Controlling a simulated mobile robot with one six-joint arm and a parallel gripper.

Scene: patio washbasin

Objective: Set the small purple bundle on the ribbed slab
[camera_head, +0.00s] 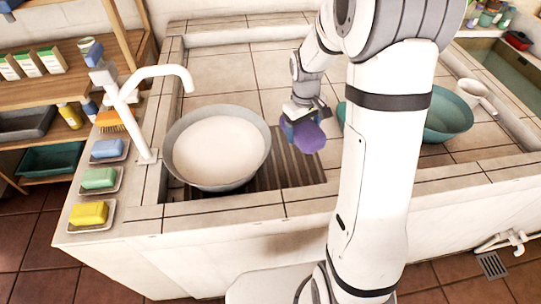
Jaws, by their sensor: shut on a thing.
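My gripper (301,112) is shut on a small purple bundle (309,137). The bundle is over or on the right part of the dark ribbed slab (291,170); I cannot tell whether it touches the slab. The slab lies in the tiled basin, and bare ribs show in front of the bundle. A grey basin with a pale inside (220,150) covers the slab's left part. My arm hides part of the area to the right of the slab.
A white tap (147,100) stands at the left. Yellow (88,213), green (98,178) and blue (107,149) soaps sit on dishes along the left ledge.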

